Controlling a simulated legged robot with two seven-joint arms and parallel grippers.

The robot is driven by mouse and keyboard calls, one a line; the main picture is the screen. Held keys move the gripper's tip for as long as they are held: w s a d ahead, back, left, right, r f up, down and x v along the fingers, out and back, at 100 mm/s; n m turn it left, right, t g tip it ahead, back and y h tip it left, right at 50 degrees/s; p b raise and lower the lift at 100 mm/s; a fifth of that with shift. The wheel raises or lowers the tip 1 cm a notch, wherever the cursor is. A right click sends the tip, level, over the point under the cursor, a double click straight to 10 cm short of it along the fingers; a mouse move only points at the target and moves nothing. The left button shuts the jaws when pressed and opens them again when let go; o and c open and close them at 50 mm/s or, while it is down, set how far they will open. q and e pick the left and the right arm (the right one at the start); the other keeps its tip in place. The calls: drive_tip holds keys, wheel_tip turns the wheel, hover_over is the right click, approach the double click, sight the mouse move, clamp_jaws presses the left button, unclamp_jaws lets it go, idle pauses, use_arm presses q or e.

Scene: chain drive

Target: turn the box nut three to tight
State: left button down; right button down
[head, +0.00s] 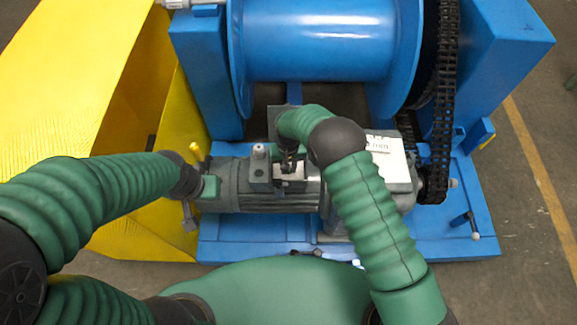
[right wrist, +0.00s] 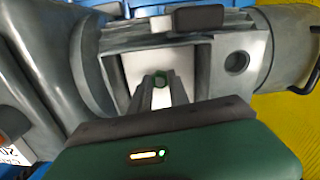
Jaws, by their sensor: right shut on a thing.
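The grey motor (head: 245,190) lies on the blue base, with an open box (head: 262,187) on its top. In the right wrist view the box shows a pale inside (right wrist: 195,65) between grey walls. A small dark green nut-like piece (right wrist: 160,78) sits there between the fingertips of my right gripper (right wrist: 161,92). The right gripper (head: 289,164) reaches down into the box and is shut on this piece. Which numbered nut it is cannot be read. My left gripper (head: 192,190) is at the motor's left end; its jaws are not clear.
A blue drum (head: 315,40) and a dark chain (head: 441,100) stand behind and to the right. A yellow guard (head: 105,100) fills the left side. Grey floor is open at right.

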drive_tip(key=m, duration=0.4)
drive_tip(key=shift+w+a+r, duration=0.15)
drive_tip(key=shift+w+r, duration=0.1)
drive_tip(key=shift+w, duration=0.1)
drive_tip(key=shift+m, duration=1.2)
drive_tip(key=c, duration=1.3)
unclamp_jaws()
drive_tip(key=shift+c, duration=0.2)
drive_tip(key=shift+o, duration=0.5)
drive_tip(key=shift+s+f, duration=0.15)
wheel_tip(320, 180, up, 17)
drive_tip(key=p, duration=0.3)
drive_tip(key=shift+f, duration=0.1)
